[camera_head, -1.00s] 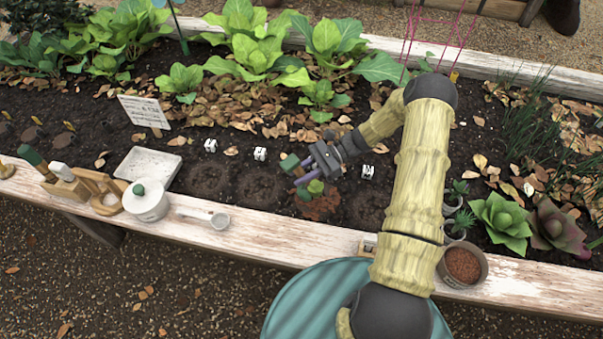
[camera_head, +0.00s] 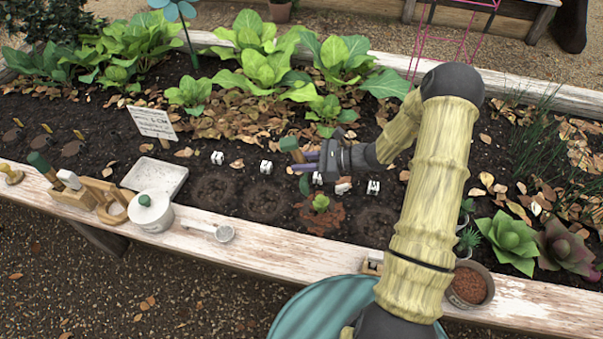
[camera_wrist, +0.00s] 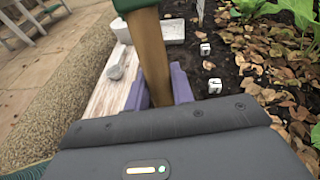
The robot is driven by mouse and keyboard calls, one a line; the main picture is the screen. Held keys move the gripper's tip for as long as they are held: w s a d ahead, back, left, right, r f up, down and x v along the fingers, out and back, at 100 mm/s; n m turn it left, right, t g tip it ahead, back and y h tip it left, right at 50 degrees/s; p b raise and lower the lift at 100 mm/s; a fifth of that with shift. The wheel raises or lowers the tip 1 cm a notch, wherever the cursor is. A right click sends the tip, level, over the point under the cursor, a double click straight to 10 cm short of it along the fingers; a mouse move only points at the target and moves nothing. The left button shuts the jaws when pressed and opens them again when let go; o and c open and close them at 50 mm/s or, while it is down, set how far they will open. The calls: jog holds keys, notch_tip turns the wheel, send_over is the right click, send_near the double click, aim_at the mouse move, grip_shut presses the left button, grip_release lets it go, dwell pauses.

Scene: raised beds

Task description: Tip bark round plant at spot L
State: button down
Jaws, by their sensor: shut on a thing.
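My gripper (camera_head: 308,166) is shut on a tool with a wooden handle (camera_head: 296,156) and green end. The handle also shows large in the wrist view (camera_wrist: 152,60), between the purple fingers. The tool's lower end is mostly hidden. It is held over the bed, behind and slightly left of a small green plant (camera_head: 320,202). Reddish bark (camera_head: 322,219) lies on the soil round this plant.
On the front plank (camera_head: 270,252) are a wooden holder (camera_head: 75,197), a lidded white pot (camera_head: 150,216) and a small scoop (camera_head: 224,233). A white tray (camera_head: 155,176) lies behind them. Succulents (camera_head: 508,240) grow at the right, leafy plants (camera_head: 258,65) behind.

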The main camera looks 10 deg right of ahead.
jog(key=w+d+m+t+h, duration=0.1)
jog(key=d+m+t+h, duration=0.9)
jog(key=d, duration=0.3)
jog(key=shift+w+f+m, duration=0.25)
jog(key=shift+w+m, duration=0.05)
jog(key=shift+m, duration=0.4)
